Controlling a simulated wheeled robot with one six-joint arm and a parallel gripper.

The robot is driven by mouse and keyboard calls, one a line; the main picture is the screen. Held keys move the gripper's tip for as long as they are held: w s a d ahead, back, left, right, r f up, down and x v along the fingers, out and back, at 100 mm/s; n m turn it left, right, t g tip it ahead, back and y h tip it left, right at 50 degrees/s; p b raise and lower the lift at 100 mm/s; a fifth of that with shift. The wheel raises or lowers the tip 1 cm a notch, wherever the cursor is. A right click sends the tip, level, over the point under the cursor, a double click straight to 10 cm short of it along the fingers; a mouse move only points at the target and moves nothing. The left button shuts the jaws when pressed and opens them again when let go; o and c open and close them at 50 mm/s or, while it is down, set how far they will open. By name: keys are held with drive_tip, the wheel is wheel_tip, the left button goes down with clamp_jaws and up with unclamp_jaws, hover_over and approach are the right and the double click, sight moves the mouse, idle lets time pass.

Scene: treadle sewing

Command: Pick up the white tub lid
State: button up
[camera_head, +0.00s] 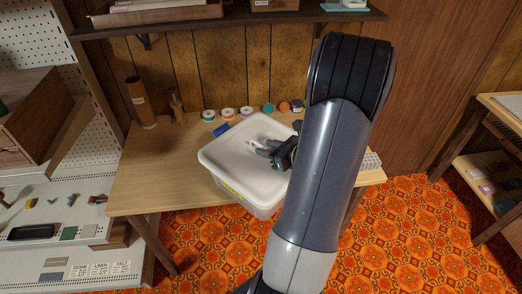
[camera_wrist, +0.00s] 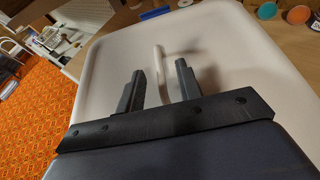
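The white tub lid (camera_head: 225,155) sits on a pale tub (camera_head: 244,198) on the wooden table. It fills much of the wrist view (camera_wrist: 225,45), with a slim white raised bar (camera_wrist: 158,62) standing out from its top. My gripper (camera_head: 261,151) is over the middle of the lid, fingers pointing away from my arm. In the wrist view my gripper (camera_wrist: 160,69) is open, with a clear gap between its fingers. The white bar lies in line with that gap, at or just beyond the fingertips. I cannot tell whether the fingers touch the lid. My arm hides the lid's right side.
Several spools (camera_head: 228,114) line the table's (camera_head: 150,190) back edge. A blue block (camera_head: 221,129) lies close behind the tub. A brown cylinder (camera_head: 140,103) stands at the back left. A dark shelf (camera_head: 190,27) hangs above. The table's left part is clear.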

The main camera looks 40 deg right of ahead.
drive_tip(key=shift+x, duration=0.85)
drive_tip(key=shift+c, duration=0.2)
clamp_jaws()
